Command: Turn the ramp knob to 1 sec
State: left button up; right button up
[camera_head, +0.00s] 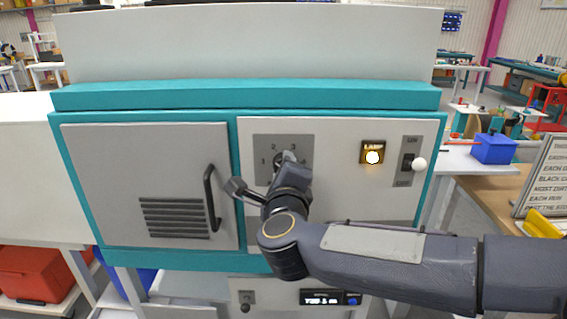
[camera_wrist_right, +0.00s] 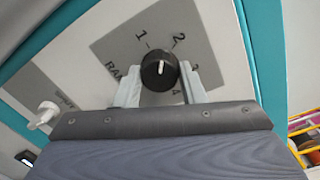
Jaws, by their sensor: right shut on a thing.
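The black round ramp knob (camera_wrist_right: 159,71) sits on a grey label plate (camera_wrist_right: 120,45) with printed numbers and part of the word RAMP. Its short white mark stands upright in the right wrist view, its upper end between the printed 1 and 2. My right gripper (camera_wrist_right: 160,82) is shut on the knob, one pale finger on each side. In the head view the right gripper (camera_head: 285,164) reaches the label plate (camera_head: 262,150) on the panel and hides most of the knob. My left gripper is not in view.
A lit amber lamp (camera_head: 372,152) and a white-tipped lever switch (camera_head: 418,164) are on the panel to the right. A grey vented door (camera_head: 150,180) with a dark handle (camera_head: 211,197) is on the left. A lower panel has a small display (camera_head: 320,298).

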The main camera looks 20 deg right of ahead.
jog(key=shift+n+g+p, duration=0.3)
jog(key=shift+n+p, duration=1.95)
jog(key=shift+n, duration=1.25)
jog(key=o, duration=1)
jog(key=shift+h, duration=0.3)
jog(key=v, duration=0.8)
jog(key=shift+b, duration=0.35)
jog(key=shift+w, duration=0.15)
